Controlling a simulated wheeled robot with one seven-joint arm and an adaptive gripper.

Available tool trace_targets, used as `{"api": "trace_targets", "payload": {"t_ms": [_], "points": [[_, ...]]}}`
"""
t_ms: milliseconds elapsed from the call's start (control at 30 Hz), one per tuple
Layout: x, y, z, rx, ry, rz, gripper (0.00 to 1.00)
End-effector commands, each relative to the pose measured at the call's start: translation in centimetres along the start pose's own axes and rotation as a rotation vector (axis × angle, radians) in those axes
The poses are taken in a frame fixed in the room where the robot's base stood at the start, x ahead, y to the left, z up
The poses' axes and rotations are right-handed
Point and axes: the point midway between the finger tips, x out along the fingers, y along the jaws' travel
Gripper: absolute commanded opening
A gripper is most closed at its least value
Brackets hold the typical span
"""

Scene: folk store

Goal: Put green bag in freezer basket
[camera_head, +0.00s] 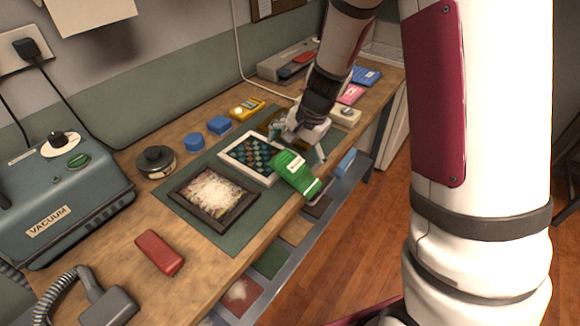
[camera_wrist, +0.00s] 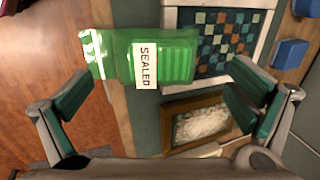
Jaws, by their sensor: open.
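The green bag (camera_head: 293,172) lies at the front edge of the bench, partly over the corner of a white-framed mosaic panel, with its clear end sticking out past the edge. In the wrist view the bag (camera_wrist: 178,62) shows a white SEALED label. My gripper (camera_head: 298,140) is open and empty just above and behind the bag. In the wrist view my gripper's (camera_wrist: 160,88) fingers are spread wide, with the bag ahead between them and apart from both. I cannot make out a freezer basket in either view.
The mosaic panel (camera_head: 247,158) and a dark-framed tray (camera_head: 213,199) lie on a green mat. A vacuum machine (camera_head: 68,195) and a red block (camera_head: 159,253) are at left. A low shelf with coloured squares (camera_head: 272,262) runs along the bench front. Wooden floor (camera_head: 350,240) is open at right.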

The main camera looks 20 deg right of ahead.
Motion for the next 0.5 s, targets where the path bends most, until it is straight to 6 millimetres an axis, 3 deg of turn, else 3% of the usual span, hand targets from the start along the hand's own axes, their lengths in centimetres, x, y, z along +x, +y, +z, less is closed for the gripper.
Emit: {"api": "trace_targets", "payload": {"t_ms": [267,500], "points": [[2.0,0.1,-0.2,0.001,0.0,0.001,1.0],[5.4,0.5,-0.8,0.001,-0.002,0.001,1.0]]}}
